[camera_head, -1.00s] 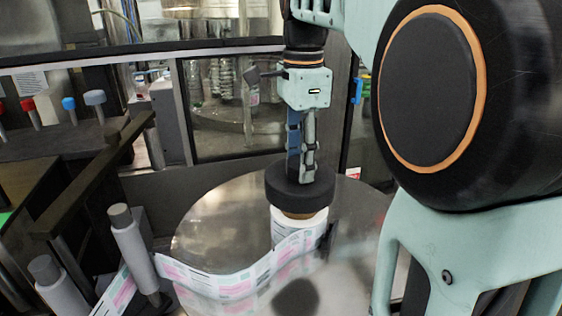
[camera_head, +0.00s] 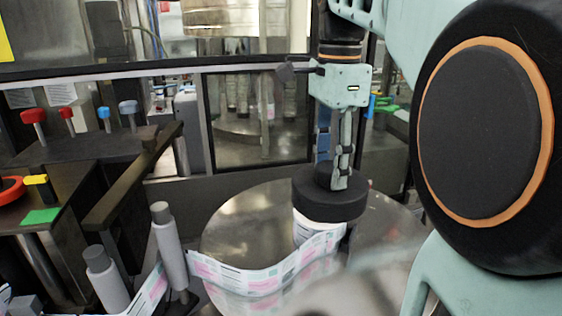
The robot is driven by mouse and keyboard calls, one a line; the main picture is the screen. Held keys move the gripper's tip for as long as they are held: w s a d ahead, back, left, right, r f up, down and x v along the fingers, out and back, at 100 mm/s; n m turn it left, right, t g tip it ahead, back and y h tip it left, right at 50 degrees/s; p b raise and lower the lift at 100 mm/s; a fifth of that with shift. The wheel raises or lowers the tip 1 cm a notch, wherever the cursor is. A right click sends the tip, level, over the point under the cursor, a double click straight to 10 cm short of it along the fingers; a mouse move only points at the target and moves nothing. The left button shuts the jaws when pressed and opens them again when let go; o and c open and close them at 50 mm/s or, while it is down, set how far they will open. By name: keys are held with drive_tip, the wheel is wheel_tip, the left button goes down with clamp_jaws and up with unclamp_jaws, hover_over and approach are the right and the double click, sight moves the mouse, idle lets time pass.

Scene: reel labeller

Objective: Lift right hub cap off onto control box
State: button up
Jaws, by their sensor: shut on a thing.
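The right hub cap, a thick black disc with a raised middle (camera_head: 312,202), is above the white label roll on the round metal plate. My gripper (camera_head: 335,178) points down and is shut on the cap's raised middle. The cap hides the top of the roll, and I cannot tell whether they touch. A dark box with a red ring button, a yellow part and a green patch, probably the control box (camera_head: 62,203), stands at the left edge, well away from my gripper.
The printed label strip (camera_head: 262,279) runs from the roll leftward past two grey posts (camera_head: 168,245). A framed window (camera_head: 258,115) is behind.

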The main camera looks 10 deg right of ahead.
sight(331, 167)
drive_tip(key=shift+r, duration=3.2)
